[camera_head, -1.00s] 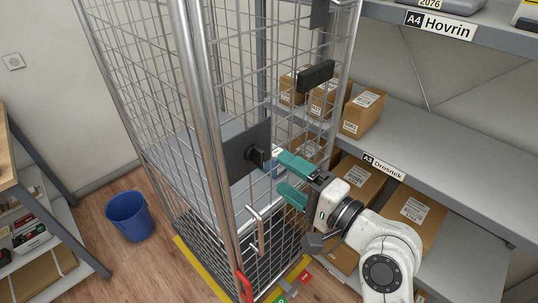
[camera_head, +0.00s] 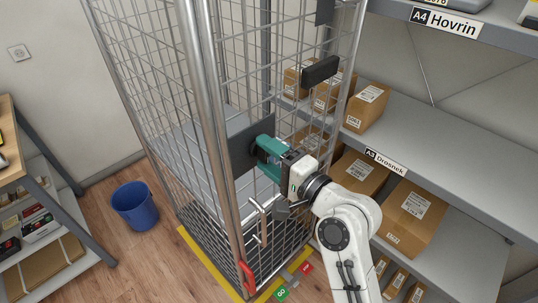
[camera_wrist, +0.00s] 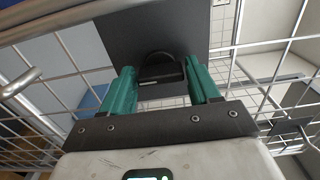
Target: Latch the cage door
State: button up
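The tall wire cage (camera_head: 213,105) stands at the centre, its mesh door side facing me. A dark latch plate (camera_head: 239,150) is fixed to the mesh beside the front post; it fills the upper middle of the wrist view (camera_wrist: 140,32). A black looped latch handle (camera_wrist: 161,68) sticks out from the plate. My gripper (camera_head: 262,158) has teal fingers and is at the plate. In the wrist view its fingers (camera_wrist: 161,82) stand apart, one on each side of the handle. I cannot make out firm contact. In the head view the fingers hide the handle.
A bent metal rod handle (camera_head: 263,222) and a red lever (camera_head: 246,277) sit low on the cage. Shelves with cartons (camera_head: 415,215) stand close at the right. A blue bin (camera_head: 134,206) and a workbench (camera_head: 12,150) are at the left, with bare floor between.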

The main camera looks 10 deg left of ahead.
jog(key=c, duration=0.7)
jog(key=shift+f, duration=0.1)
jog(key=n+b, duration=0.2)
jog(key=shift+f+n+b, duration=0.15)
jog(key=shift+n+b, duration=0.2)
jog(key=shift+n, duration=0.05)
jog(key=n+b, duration=0.4)
jog(key=n, duration=0.1)
jog(key=shift+b, duration=0.35)
jog(key=n+b, duration=0.4)
jog(key=shift+f+n, duration=0.1)
jog(key=shift+n, duration=0.3)
jog(key=n+b, duration=0.4)
jog(key=n, duration=0.1)
jog(key=shift+r+n, duration=0.2)
jog(key=shift+n, duration=0.1)
